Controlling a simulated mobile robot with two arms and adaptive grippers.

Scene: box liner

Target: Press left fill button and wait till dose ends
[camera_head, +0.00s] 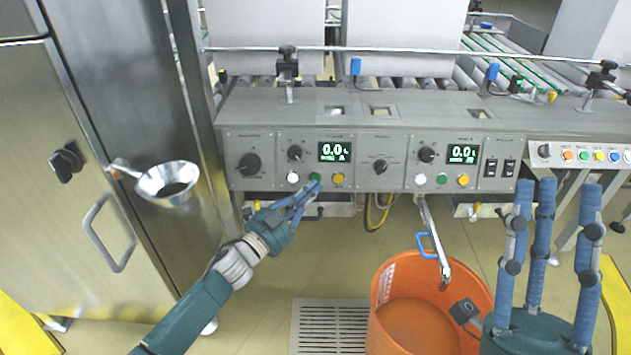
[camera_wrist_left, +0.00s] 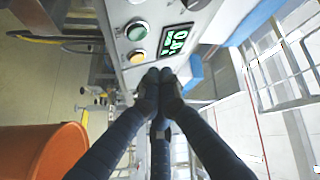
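The left fill panel (camera_head: 265,160) carries a green-lit display (camera_head: 334,152) reading 0.0, with a white button (camera_head: 292,177), a green button (camera_head: 315,177) and a yellow button (camera_head: 338,179) below it. My left gripper (camera_head: 312,186) has its fingertips just at the green button in the head view; contact cannot be told. In the left wrist view its fingertips (camera_wrist_left: 160,78) are together and empty, near the yellow button (camera_wrist_left: 137,57), with the green button (camera_wrist_left: 137,30) farther up. My right gripper (camera_head: 545,190) is open and empty at the right, fingers pointing up.
A similar panel (camera_head: 400,160) to the right also reads 0.0. An orange bucket (camera_head: 385,320) stands on the floor below a metal spout (camera_head: 433,235). A metal funnel (camera_head: 160,180) sticks out by the steel cabinet (camera_head: 60,240) at left. A floor grate (camera_head: 325,325) lies between.

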